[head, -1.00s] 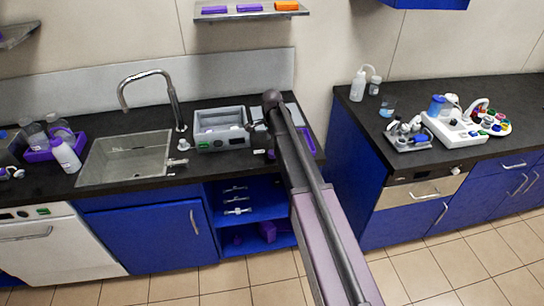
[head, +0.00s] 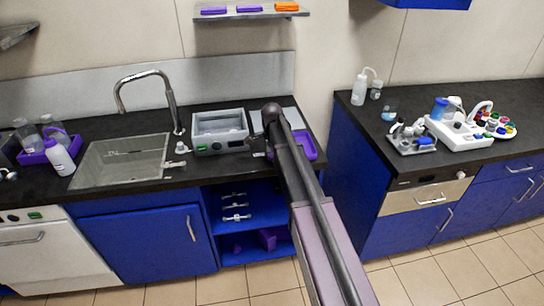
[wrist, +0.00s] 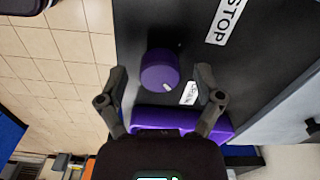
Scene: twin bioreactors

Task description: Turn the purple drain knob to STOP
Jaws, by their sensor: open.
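The purple drain knob (wrist: 158,70) shows in the wrist view, round, on a dark panel. A pale mark on its edge points toward the lower right, near a small white label (wrist: 190,93) whose print I cannot read for sure. A larger white STOP label (wrist: 226,21) lies at the upper right, away from the mark. My gripper (wrist: 160,76) is open, with one finger on each side of the knob in the picture. I cannot tell whether either finger touches it. In the head view my arm hides the gripper and I cannot make out the knob.
A purple tray (head: 307,146) lies beside my arm on the counter, and a purple block (wrist: 180,121) shows just below the knob in the wrist view. A grey bath (head: 220,144) and a sink (head: 120,160) stand to the left. Tiled floor separates the right counter.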

